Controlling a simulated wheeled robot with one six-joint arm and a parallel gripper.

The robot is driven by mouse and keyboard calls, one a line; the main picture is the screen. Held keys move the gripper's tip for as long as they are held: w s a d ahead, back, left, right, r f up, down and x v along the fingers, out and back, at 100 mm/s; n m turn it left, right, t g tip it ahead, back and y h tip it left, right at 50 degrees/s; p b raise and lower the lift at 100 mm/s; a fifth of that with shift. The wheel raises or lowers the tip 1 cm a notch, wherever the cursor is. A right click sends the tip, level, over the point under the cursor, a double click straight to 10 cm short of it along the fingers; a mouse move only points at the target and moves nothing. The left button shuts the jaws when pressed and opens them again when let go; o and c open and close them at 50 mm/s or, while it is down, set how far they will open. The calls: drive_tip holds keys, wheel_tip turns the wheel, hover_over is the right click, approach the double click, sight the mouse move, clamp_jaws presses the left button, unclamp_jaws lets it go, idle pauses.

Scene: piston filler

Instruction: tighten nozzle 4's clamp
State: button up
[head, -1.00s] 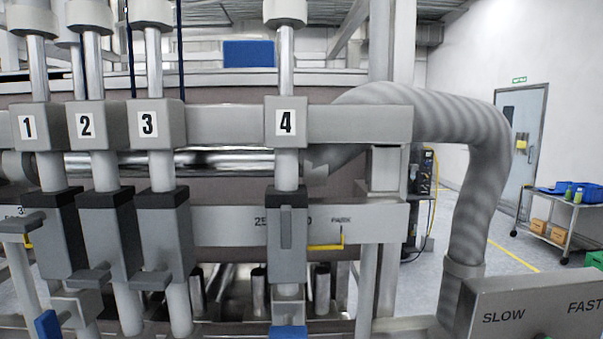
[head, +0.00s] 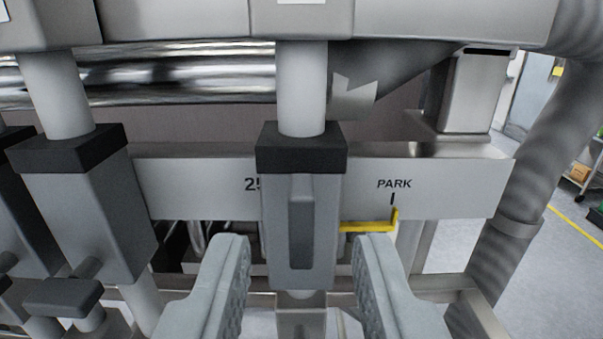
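Nozzle 4's clamp is a grey block (head: 270,225) with a black top collar (head: 301,148), around a pale vertical tube (head: 301,90). A narrow grey handle (head: 301,222) stands upright along the block's front face. My gripper (head: 304,250) is open. Its two ribbed fingers stand apart, left and right of the block's lower part in the picture, with nothing held. Whether the fingers are level with the handle in depth I cannot tell. The number 4 plate is mostly cut off at the top edge.
The neighbouring clamp (head: 85,215) at the left has its handle (head: 65,297) turned crosswise. A scale rail (head: 450,190) marked PARK runs behind, with a yellow pointer (head: 370,225). A ribbed grey hose (head: 545,160) hangs at the right.

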sight(302, 232)
drive_tip(key=shift+w, duration=1.55)
clamp_jaws()
